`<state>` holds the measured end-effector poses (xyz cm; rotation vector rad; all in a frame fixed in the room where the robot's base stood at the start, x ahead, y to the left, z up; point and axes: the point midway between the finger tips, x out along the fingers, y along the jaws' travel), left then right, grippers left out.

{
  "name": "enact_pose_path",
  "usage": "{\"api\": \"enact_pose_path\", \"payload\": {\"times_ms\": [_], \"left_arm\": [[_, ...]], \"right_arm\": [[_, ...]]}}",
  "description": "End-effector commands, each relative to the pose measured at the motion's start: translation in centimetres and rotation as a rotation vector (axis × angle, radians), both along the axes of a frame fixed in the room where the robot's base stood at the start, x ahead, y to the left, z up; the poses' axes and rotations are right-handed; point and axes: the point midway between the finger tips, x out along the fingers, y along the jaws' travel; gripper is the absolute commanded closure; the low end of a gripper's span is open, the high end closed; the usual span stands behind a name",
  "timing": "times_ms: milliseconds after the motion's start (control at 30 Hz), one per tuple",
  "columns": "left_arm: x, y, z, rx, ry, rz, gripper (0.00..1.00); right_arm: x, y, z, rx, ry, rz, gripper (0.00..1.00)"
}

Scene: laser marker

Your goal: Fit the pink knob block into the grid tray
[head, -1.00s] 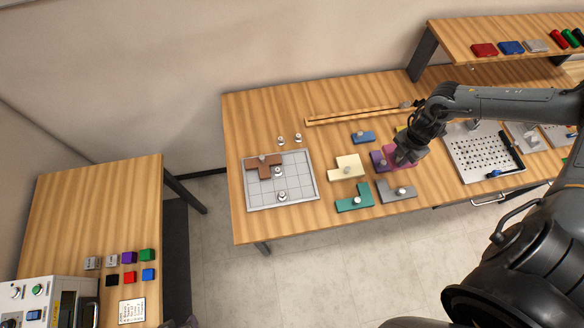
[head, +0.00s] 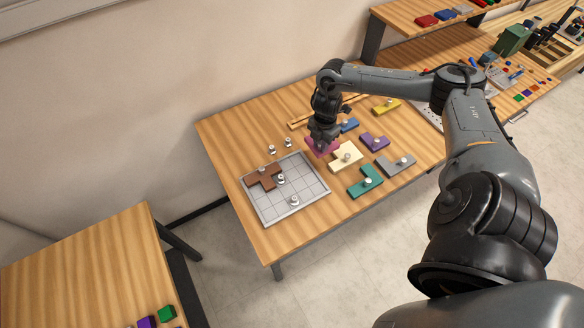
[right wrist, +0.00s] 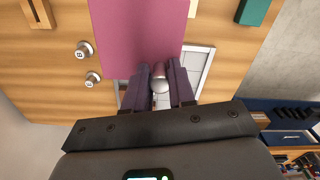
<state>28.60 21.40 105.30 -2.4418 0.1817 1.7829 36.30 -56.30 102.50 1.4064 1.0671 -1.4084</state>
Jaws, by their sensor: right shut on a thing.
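The pink knob block (head: 318,152) is in my right gripper (head: 323,139), beyond the cream block and up and right of the grid tray. In the right wrist view, the fingers (right wrist: 160,88) are shut on its silver knob, and the pink plate (right wrist: 138,40) extends away from them. The block appears to be held above the table. My left gripper is not in view.
Cream (head: 341,160), teal (head: 361,184), grey (head: 391,168), purple (head: 372,139), blue (head: 348,125) and yellow (head: 388,103) blocks lie right of the tray. Two loose pegs (head: 280,147) stand behind it. The tray's right cells are bare.

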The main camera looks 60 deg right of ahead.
Motion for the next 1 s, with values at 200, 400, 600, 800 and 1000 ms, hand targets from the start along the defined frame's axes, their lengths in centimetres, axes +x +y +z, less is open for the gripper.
{"api": "enact_pose_path", "payload": {"times_ms": [200, 400, 600, 800, 1000], "left_arm": [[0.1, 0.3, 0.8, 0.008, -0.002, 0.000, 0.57], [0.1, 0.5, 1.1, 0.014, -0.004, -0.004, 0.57], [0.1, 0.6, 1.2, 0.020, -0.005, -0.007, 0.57], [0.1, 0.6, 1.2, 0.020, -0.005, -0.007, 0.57], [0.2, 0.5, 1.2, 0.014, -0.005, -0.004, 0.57]], "right_arm": [[3.3, 3.6, -2.5, 0.007, -0.005, 0.001, 1.00], [5.5, 6.1, -4.6, 0.005, -0.001, 0.001, 1.00], [6.6, 7.2, -5.7, 0.002, -0.002, 0.001, 1.00], [6.6, 7.4, -6.9, 0.000, 0.002, -0.001, 1.00], [6.6, 7.4, -9.3, 0.001, 0.001, -0.001, 1.00]]}}
